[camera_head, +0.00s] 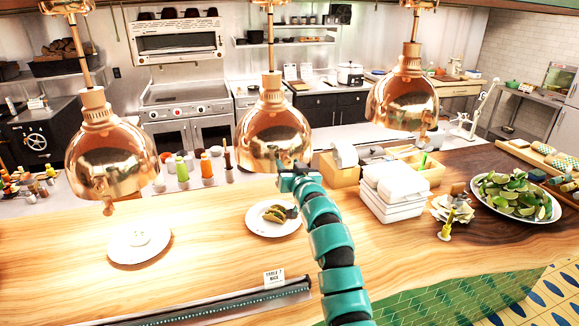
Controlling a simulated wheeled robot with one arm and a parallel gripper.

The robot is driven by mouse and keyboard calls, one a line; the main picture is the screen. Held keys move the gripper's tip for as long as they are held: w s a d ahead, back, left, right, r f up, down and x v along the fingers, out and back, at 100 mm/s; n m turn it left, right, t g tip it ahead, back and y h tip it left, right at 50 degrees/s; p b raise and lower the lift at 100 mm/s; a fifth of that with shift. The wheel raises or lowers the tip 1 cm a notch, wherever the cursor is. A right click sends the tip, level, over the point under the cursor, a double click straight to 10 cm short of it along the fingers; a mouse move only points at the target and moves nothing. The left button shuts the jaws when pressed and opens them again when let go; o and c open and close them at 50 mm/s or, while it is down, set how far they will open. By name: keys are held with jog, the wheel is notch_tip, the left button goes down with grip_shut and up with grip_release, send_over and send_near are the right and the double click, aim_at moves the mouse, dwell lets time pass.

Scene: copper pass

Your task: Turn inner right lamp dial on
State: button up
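Three copper heat lamps hang over the wooden counter: a left lamp (110,150), a middle lamp (262,125) and a right lamp (403,95). I cannot tell for sure which is the inner right one. A small copper knob (108,208) shows at the left lamp's lower rim, and another (424,138) at the right lamp's. The middle lamp's lower front rim is partly hidden by my gripper (287,170), so its dial is not clearly seen. My gripper is at or just in front of that rim; contact and finger opening are too small to tell.
A brightly lit plate (120,252) lies below the left lamp, and a taco plate (254,225) below the middle one. Stacked white containers (388,212) and a lime platter (492,205) stand right of my arm. A ticket rail (215,308) runs along the front.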

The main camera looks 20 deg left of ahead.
jog(key=c, duration=0.7)
